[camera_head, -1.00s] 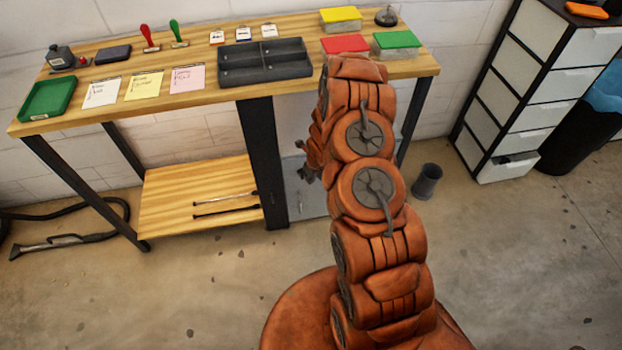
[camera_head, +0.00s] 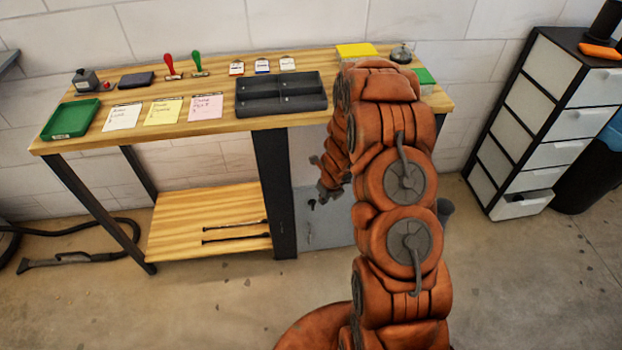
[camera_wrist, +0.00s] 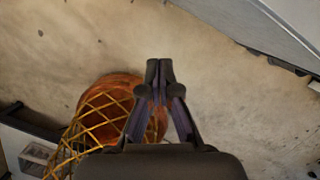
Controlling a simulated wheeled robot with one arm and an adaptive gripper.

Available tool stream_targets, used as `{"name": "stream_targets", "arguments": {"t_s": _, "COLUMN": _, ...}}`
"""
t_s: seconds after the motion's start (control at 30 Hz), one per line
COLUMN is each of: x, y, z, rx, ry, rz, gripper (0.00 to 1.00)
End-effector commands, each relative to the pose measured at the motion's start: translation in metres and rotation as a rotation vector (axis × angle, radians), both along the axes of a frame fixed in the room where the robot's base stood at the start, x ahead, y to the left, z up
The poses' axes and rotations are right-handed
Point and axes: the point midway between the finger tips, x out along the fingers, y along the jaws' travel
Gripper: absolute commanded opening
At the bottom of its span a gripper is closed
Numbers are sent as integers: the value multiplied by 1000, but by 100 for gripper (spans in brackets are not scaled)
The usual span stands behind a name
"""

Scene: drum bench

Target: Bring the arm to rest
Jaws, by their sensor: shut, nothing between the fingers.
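My arm (camera_head: 405,180) is orange and stands folded in front of the bench's right part, in the head view. My gripper (camera_head: 325,192) hangs to the left of the upper arm, in front of the grey cabinet panel under the bench top. In the wrist view my gripper (camera_wrist: 159,68) points down over bare floor. Its two dark fingers meet at the tips, with nothing between them.
The wooden bench (camera_head: 90,147) holds a green tray (camera_head: 70,119), notes, stamps and a dark organizer (camera_head: 281,96). A drawer unit (camera_head: 540,120) stands right. A yellow mesh (camera_wrist: 95,125) shows lower left in the wrist view. Floor in front is open.

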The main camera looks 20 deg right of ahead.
Motion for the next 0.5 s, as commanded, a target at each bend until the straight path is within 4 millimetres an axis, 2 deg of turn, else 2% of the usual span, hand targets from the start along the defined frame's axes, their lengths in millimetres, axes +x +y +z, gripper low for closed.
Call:
{"name": "stream_targets", "arguments": {"t_s": 0.27, "x": 2, "y": 4, "z": 7, "rx": -1, "ry": -8, "rz": 30, "gripper": 0}}
{"name": "stream_targets", "arguments": {"t_s": 0.37, "x": 6, "y": 15, "z": 25, "rx": 1, "ry": -29, "rz": 114, "gripper": 0}}
{"name": "stream_targets", "arguments": {"t_s": 0.5, "x": 10, "y": 45, "z": 64, "rx": 7, "ry": -71, "rz": 323, "gripper": 0}}
